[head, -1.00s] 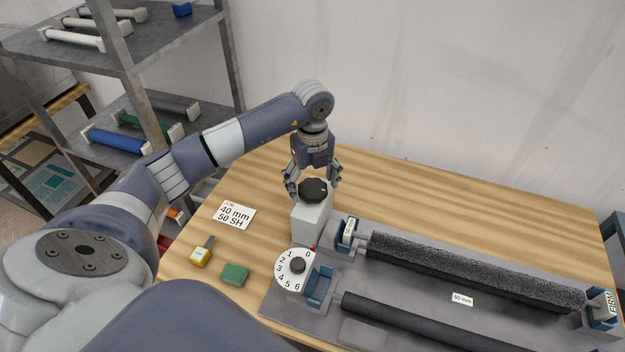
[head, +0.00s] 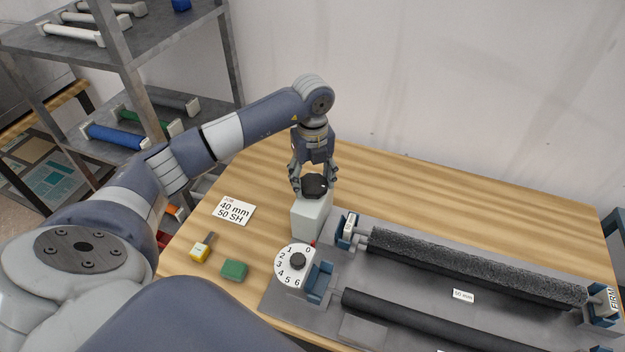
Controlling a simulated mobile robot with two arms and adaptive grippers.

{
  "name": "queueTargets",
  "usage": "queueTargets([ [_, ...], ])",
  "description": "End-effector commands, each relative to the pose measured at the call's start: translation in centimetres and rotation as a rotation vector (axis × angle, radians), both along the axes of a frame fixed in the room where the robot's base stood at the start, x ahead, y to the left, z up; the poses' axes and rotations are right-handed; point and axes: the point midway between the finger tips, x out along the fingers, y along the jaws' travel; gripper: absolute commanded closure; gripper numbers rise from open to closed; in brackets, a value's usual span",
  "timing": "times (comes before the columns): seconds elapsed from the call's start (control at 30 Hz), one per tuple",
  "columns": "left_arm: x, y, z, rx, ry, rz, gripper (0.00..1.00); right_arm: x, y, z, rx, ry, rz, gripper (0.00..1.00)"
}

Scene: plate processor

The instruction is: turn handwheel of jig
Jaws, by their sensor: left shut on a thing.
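The jig (head: 380,330) is a grey plate on the wooden table, holding two dark rollers. At its back left corner stands a light grey block (head: 311,218) with a black handwheel (head: 314,184) on top. My left gripper (head: 314,188) points down over the block and is shut on the handwheel, with a finger at each side. A white dial (head: 296,264) numbered 0 to 6 with a black knob lies at the jig's left, with a small red pointer near the 0. My right gripper is not in view.
A card (head: 234,210) reading "40 mm 50 SH", a yellow tool (head: 201,250) and a green block (head: 233,270) lie left of the jig. A metal shelf (head: 150,75) with rollers stands at the left. The table behind the jig is clear.

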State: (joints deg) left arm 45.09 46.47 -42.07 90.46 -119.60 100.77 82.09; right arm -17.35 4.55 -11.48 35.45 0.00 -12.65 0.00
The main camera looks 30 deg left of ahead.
Motion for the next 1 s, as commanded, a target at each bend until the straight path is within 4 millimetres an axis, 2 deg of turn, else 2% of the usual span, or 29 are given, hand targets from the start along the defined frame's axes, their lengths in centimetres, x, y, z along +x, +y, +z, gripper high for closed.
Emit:
queueTargets([
  [1.0, 0.1, -0.2, -0.3, -0.001, -0.001, -0.92, 0.66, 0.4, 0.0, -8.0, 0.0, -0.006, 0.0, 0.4],
])
